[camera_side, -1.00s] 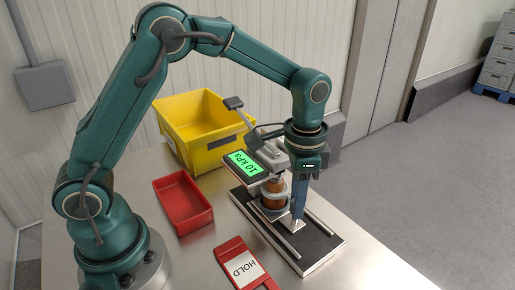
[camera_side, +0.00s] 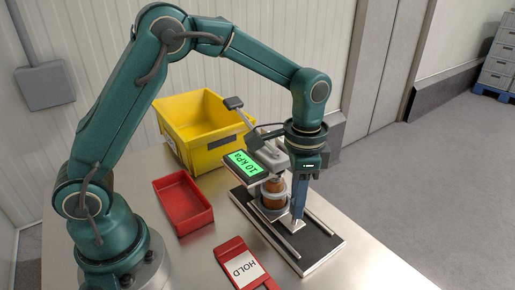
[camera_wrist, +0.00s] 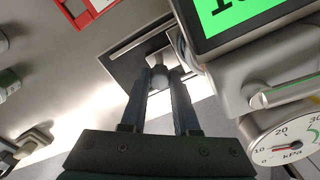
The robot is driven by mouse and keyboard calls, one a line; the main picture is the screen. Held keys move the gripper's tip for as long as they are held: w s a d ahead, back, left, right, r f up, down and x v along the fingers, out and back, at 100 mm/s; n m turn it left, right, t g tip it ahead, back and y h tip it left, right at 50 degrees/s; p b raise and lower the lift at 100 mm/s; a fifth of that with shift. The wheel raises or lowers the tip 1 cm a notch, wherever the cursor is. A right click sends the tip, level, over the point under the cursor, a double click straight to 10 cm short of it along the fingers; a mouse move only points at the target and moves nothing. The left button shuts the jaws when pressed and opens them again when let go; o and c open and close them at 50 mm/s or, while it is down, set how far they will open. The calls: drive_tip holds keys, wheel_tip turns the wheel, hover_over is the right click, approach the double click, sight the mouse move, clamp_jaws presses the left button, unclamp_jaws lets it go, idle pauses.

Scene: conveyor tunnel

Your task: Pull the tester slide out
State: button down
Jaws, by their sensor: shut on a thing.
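The tester (camera_side: 268,152) stands on a black base with two pale rails (camera_side: 320,234); its green display (camera_side: 242,163) reads 10 kPa. A brown jar (camera_side: 273,194) sits upright in a grey ring holder of the slide, under the tester head. My gripper (camera_side: 298,217) points down at the slide's front, right of the jar. In the wrist view, my gripper (camera_wrist: 160,76) is shut on the small grey knob (camera_wrist: 160,70) of the slide, between its fingertips. The fingers hide part of the slide, and the jar is mostly hidden in the wrist view.
A yellow bin (camera_side: 190,143) stands behind, with a red tray (camera_side: 182,210) in front of it. A red HOLD card holder (camera_side: 240,268) lies near the base's front left. A dial gauge (camera_wrist: 290,145) shows in the wrist view. The base's front rails are clear.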

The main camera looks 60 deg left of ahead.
drive_tip(key=shift+r, duration=0.1)
drive_tip(key=d, duration=0.9)
drive_tip(key=shift+w+d, duration=0.1)
drive_tip(key=shift+d, duration=0.05)
drive_tip(key=c, duration=0.7)
unclamp_jaws()
drive_tip(key=shift+o, duration=0.2)
drive_tip(key=shift+r, duration=2.55)
